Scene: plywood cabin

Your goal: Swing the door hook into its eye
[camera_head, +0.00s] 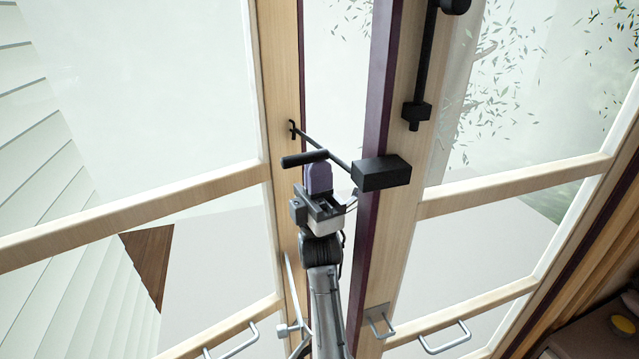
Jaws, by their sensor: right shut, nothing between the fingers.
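The door hook (325,146) is a thin dark rod. It runs up and left from a black block (381,173) on the right door's edge to the left door's stile. Its far end meets a small dark eye (292,131) on that stile; I cannot tell whether the tip sits inside it. A short black cylinder (304,158) shows beside the rod, just above my gripper. My right gripper (319,177), with purple fingers, is shut and empty just below the rod. Whether it touches the rod or cylinder is unclear. My left gripper is out of view.
The left glazed door (222,182) and right glazed door (405,225) stand with a gap between them. A black bolt (418,110) runs down the right door's stile. Metal pull handles (444,338) are low on the doors. A shelf with items is at lower right.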

